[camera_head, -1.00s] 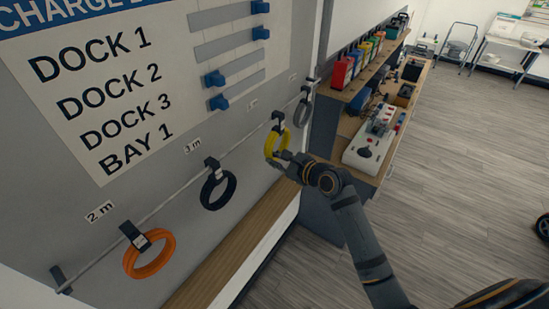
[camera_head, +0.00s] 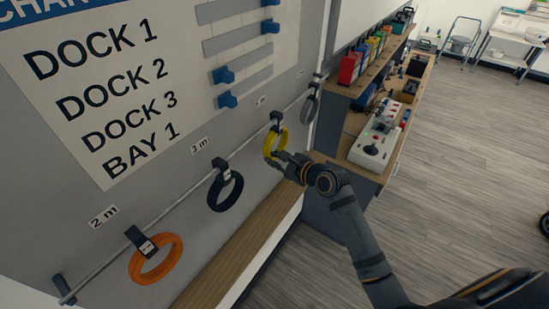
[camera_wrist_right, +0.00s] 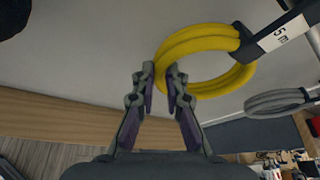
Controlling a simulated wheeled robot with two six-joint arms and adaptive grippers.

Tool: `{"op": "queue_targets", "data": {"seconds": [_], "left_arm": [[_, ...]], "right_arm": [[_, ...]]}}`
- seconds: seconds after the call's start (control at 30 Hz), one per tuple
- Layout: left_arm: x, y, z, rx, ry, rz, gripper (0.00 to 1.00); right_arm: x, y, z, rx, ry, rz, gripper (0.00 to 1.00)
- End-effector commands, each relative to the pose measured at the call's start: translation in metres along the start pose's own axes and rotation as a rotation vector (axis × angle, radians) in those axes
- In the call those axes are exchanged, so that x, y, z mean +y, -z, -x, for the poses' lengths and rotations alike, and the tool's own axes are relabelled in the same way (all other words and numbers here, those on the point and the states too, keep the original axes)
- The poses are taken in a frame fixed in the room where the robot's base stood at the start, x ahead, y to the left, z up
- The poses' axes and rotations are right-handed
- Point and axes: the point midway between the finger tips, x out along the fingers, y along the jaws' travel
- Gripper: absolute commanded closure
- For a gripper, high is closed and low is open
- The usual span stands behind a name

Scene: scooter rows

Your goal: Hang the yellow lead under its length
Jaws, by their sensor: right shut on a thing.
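The yellow lead (camera_head: 270,146) is a coil with a dark strap, held up at the rail between the dark lead and the grey lead. I cannot tell whether its strap is hooked on the rail. My right gripper (camera_head: 285,157) is shut on the lower side of the coil. In the right wrist view the fingertips (camera_wrist_right: 162,75) close around the left edge of the yellow coil (camera_wrist_right: 205,42), and its strap tag (camera_wrist_right: 280,32) reads 5 m. My left gripper is out of view.
The rail (camera_head: 180,198) also holds an orange lead (camera_head: 143,274) near the 2 m label (camera_head: 102,216), a dark lead (camera_head: 236,198) near the 3 m label (camera_head: 199,146), and a grey lead (camera_head: 310,110). A wooden ledge (camera_head: 235,255) runs below. A workbench (camera_head: 345,176) stands beyond.

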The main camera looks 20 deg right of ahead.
Motion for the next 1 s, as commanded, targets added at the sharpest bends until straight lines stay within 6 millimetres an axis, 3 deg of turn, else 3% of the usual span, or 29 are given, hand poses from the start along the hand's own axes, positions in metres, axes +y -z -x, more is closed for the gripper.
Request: {"op": "queue_targets", "data": {"seconds": [0.1,0.13,0.3,0.67,1.0], "left_arm": [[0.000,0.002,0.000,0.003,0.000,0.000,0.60],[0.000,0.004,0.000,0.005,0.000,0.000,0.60],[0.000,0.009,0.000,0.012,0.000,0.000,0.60],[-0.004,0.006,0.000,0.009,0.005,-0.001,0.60],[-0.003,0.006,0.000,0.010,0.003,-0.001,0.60]], "right_arm": [[-0.001,-0.001,0.000,-0.002,0.002,0.001,1.00],[-0.001,-0.001,0.000,-0.002,0.002,0.001,0.84],[-0.001,-0.001,0.000,-0.002,0.001,0.000,0.62],[0.000,0.001,0.006,0.002,0.000,0.000,0.62],[-0.001,0.002,0.062,0.004,0.002,0.007,0.62]]}}
